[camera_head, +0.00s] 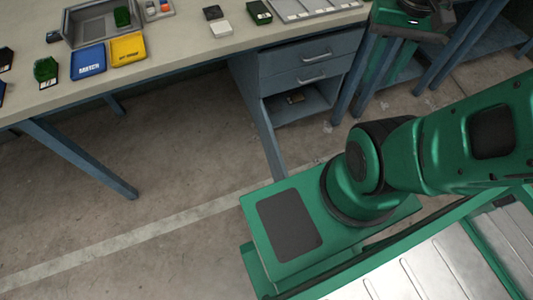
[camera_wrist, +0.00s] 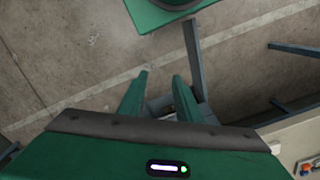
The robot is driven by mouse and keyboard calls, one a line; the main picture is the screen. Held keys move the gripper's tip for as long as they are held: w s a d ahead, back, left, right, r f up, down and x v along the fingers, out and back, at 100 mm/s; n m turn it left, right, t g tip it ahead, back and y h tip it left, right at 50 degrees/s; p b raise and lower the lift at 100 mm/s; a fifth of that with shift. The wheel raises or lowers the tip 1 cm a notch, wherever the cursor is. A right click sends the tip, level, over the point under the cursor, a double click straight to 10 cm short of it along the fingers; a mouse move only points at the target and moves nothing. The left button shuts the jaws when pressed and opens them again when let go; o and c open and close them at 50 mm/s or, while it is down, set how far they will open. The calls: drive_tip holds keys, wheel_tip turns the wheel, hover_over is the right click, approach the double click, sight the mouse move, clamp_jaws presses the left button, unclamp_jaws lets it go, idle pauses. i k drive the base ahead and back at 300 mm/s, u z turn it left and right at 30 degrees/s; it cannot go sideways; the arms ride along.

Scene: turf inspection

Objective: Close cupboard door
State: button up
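The blue cupboard (camera_head: 264,82) stands under the workbench, with two handled drawers above an open lower compartment (camera_head: 312,106). A small dark object (camera_head: 295,98) lies in the compartment. I cannot clearly pick out the door; narrow blue upright parts show at the right of the opening, partly behind my gripper. My gripper (camera_head: 385,62) is at the upper right, to the right of the cupboard, with green fingers pointing down. In the wrist view, the two fingers (camera_wrist: 158,88) are apart, with blue-grey parts showing between and beyond them. I cannot tell whether they touch anything.
The workbench top (camera_head: 190,48) carries a grey bin, a blue tray (camera_head: 88,60), a yellow tray (camera_head: 128,48) and small items. Blue bench legs (camera_head: 85,160) stand at the left, more at the right. Concrete floor (camera_head: 170,150) is clear before the bench.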

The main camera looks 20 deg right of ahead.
sight(279, 171)
drive_tip(key=u, duration=0.2)
drive_tip(key=k, duration=1.5)
drive_tip(key=z, duration=0.65)
drive_tip(key=i, duration=1)
